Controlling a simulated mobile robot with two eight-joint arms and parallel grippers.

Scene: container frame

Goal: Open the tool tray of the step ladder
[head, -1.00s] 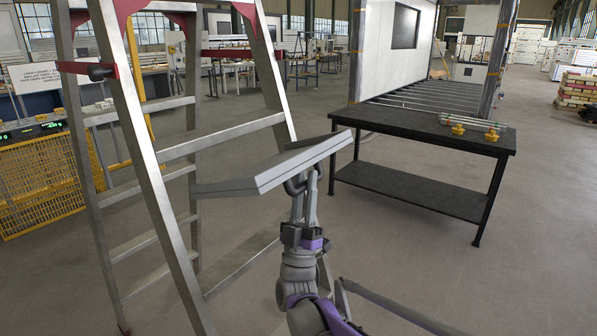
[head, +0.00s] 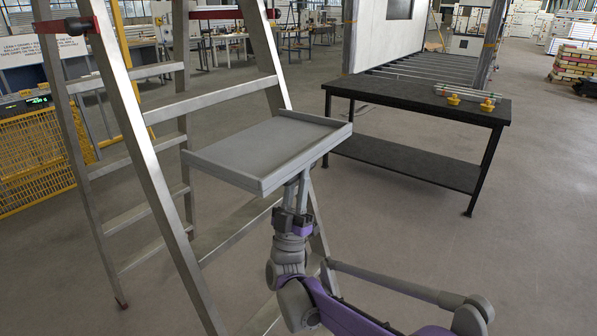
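The step ladder (head: 143,160) stands at the left, with metal rails, rungs and red fittings. Its tool tray (head: 265,150) is a grey shallow tray with a raised rim. It sticks out from the ladder toward me and looks about level, with its empty inside facing up. My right gripper (head: 299,188) is under the tray's near right edge, with its fingers pointing up. The fingertips are hidden by the tray's rim, so I cannot tell whether they grip it. My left gripper is not in view.
A black table (head: 420,100) stands to the right behind the tray, with yellow knobs (head: 487,105) and thin rods (head: 465,94) on it. A yellow mesh fence (head: 40,160) is at the far left. The floor at the right is clear.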

